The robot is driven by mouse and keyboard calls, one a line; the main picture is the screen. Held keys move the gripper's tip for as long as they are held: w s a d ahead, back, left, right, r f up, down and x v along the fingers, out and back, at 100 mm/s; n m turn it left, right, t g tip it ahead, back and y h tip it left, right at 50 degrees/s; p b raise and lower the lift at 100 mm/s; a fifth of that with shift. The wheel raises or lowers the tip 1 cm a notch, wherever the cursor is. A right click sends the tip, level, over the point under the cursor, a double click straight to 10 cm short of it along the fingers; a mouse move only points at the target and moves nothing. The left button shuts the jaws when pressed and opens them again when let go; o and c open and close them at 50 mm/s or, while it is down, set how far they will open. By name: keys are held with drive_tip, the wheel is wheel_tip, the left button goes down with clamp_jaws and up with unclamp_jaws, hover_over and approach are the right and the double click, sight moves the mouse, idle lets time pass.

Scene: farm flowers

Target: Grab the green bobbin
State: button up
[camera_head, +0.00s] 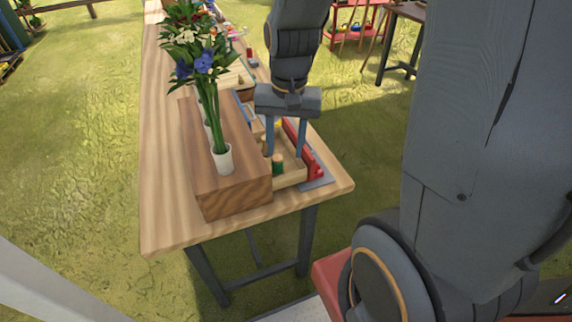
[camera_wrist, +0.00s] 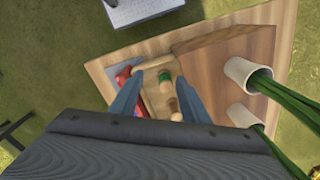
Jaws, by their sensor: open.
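The green bobbin (camera_head: 278,164) stands in a shallow wooden tray (camera_head: 293,176) near the close end of the table.
A brown wooden block (camera_head: 235,198) beside the tray bears white cups (camera_head: 222,158) with tall flowers. Another bobbin with a pale wooden end (camera_wrist: 175,108) stands close to the green one. A red tool (camera_head: 304,148) lies along the tray's right side.

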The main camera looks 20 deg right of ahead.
sight(278, 156)
drive_tip(key=w+m, duration=0.1)
drive_tip(key=m, duration=0.1)
drive_tip(key=w+f+m, duration=0.1)
drive_tip(key=w+m, duration=0.1)
drive_tip(key=w+f+m+g, duration=0.1)
drive_tip(key=w, duration=0.1)
drive_tip(key=shift+d+f+m+y, duration=0.2)
drive_tip(key=shift+d+m+y, duration=0.05)
drive_tip(key=shift+m+y, duration=0.15)
drive_tip(key=shift+s+a+f+p, duration=0.15)
drive_tip(key=shift+f+p, duration=0.15)
drive_tip(key=shift+f, duration=0.95)
drive_tip(key=shift+w+a+f+p, duration=0.15)
drive_tip(key=shift+f+p, duration=0.1)
drive_tip(key=shift+f, duration=0.95)
drive_tip(key=shift+s+a+f+p, duration=0.15)
drive_tip(key=shift+f+p, duration=0.15)
drive_tip(key=shift+f, duration=0.95)
drive_tip(key=shift+c, duration=0.3)
drive_tip(key=c, duration=1)
